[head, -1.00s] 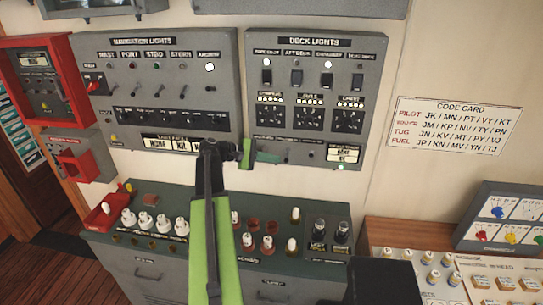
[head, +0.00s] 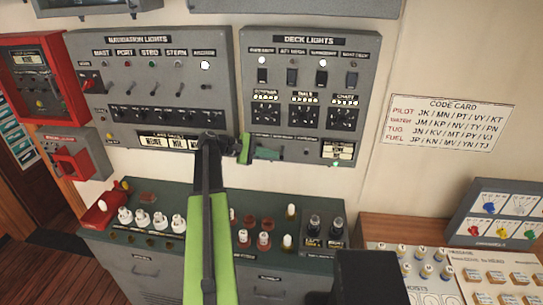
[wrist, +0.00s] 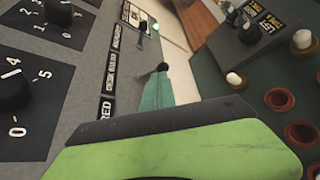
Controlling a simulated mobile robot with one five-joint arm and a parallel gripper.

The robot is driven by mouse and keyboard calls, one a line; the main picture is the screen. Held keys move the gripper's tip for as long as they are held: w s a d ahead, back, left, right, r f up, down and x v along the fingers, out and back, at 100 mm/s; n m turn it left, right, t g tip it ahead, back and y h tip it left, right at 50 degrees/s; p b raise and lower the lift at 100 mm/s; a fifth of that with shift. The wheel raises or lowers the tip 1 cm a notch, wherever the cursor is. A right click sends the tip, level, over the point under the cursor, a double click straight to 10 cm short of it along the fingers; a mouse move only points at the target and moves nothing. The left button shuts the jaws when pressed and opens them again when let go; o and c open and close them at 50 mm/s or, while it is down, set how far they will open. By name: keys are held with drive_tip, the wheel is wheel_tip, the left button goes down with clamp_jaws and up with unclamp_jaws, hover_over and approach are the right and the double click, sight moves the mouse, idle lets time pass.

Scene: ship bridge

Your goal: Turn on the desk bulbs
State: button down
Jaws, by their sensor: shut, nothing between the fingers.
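The grey deck lights panel (head: 310,38) is on the wall. Of its four upper lamps, the first (head: 262,60) and third (head: 321,62) are white; the others look dark. Below them are dark rocker switches (head: 292,76), then three rotary knobs (head: 304,117). Small levers line its lower edge; one black-tipped lever (wrist: 162,67) shows close up in the wrist view. My gripper (head: 264,153) is shut and empty at the panel's lower left edge. Contact with the lever cannot be told.
The navigation lights panel (head: 150,40) is on the left, with one white lamp. Below is a green-topped cabinet (head: 190,240) with several bulbs and sockets. A code card (head: 447,122) and a wooden desk (head: 380,230) are on the right.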

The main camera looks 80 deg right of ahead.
idle(0.8)
drive_tip(key=shift+r+p, duration=0.75)
drive_tip(key=shift+p, duration=0.1)
